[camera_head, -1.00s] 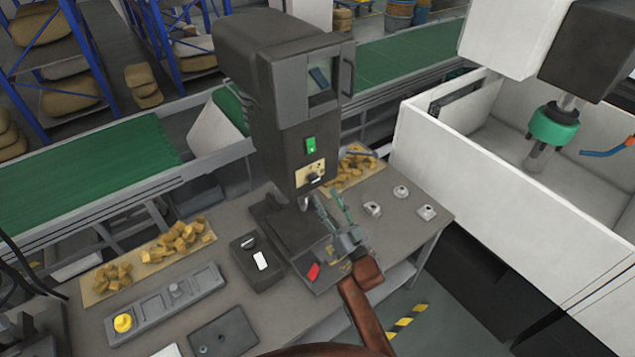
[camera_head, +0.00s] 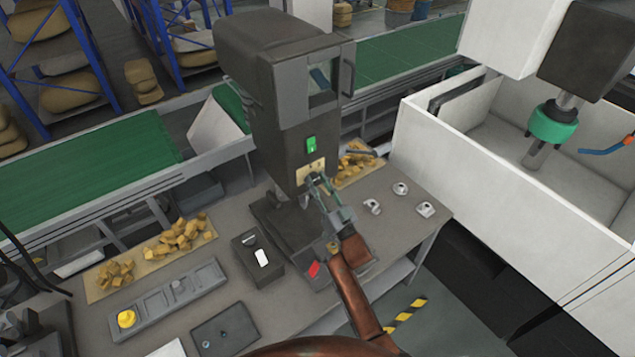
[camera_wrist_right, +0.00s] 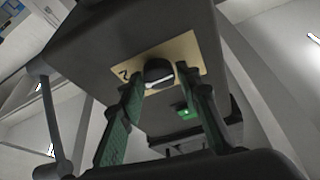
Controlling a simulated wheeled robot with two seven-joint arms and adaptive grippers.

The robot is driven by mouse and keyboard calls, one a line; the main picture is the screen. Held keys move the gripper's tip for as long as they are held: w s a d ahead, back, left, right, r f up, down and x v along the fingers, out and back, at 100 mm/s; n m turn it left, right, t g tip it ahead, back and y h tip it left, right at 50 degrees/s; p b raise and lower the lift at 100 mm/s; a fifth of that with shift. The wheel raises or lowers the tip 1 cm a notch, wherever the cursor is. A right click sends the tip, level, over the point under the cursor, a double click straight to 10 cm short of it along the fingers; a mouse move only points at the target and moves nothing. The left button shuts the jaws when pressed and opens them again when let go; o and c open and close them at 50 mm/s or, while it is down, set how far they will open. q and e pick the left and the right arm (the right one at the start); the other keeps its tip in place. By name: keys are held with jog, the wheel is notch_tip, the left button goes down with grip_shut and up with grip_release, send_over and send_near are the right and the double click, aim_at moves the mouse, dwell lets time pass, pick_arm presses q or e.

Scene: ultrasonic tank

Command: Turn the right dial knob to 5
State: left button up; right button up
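The dial knob (camera_wrist_right: 158,72) is black with a white mark, on a tan plate (camera_wrist_right: 197,52) on the dark machine. The plate also shows in the head view (camera_head: 302,176), where my fingers cover much of the knob. A digit that looks like a 2 shows at the plate's left. My right gripper (camera_head: 322,184) is at the plate, fingers pointing up at it. In the right wrist view my right gripper (camera_wrist_right: 162,82) is open, a green-padded finger on either side of the knob. I cannot tell whether they touch it. I cannot make out my left gripper.
A green lit switch (camera_head: 311,144) sits above the plate. A black box (camera_head: 246,262) with a white patch and a grey tray (camera_head: 205,286) with a yellow button (camera_head: 126,318) are on the table. Small metal parts (camera_head: 425,209) lie right of my arm. A white tank (camera_head: 440,140) stands at right.

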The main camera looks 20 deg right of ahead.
jog(key=c, duration=0.7)
jog(key=shift+n, duration=0.3)
jog(key=n+g+y+b, duration=0.1)
jog(key=n+y+b, duration=0.1)
jog(key=n, duration=0.3)
jog(key=shift+f+y, duration=0.1)
jog(key=shift+y, duration=0.4)
jog(key=n+g+y+b, duration=0.1)
jog(key=n, duration=0.2)
jog(key=n+g+y+b, duration=0.1)
jog(key=n, duration=0.2)
jog(key=shift+d+n+y, duration=0.1)
jog(key=shift+n+y, duration=0.2)
jog(key=shift+y, duration=0.1)
jog(key=n+g, duration=0.1)
jog(key=n, duration=0.2)
jog(key=n+g+y, duration=0.1)
jog(key=n, duration=0.1)
jog(key=shift+n+b, duration=0.3)
jog(key=shift+n, duration=0.1)
jog(key=shift+r+n+g, duration=0.1)
jog(key=shift+n+g, duration=0.55)
jog(key=shift+n, duration=0.75)
jog(key=shift+r+n+g, duration=0.1)
jog(key=shift+n+g, duration=0.55)
jog(key=shift+n, duration=0.75)
